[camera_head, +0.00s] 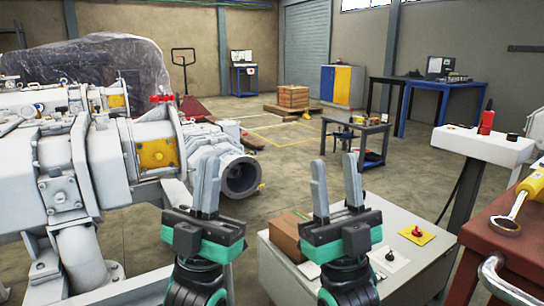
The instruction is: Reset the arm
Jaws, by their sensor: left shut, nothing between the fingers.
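My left gripper (206,165) is raised in the lower middle, its two grey fingers pointing up and close together. It is shut and empty, in front of the white pump machine's round flange. My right gripper (335,163) is to its right, fingers upright and well apart, with nothing between them. It is open, in front of the white-topped table. Both arms come up from the bottom edge.
The pump machine (100,170) fills the left side. The white table (425,265) holds a brown box (287,232), a yellow plate (417,235) and a white plate (390,259). A red-brown bench (490,235) with a yellow-handled tool (518,205) stands at right.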

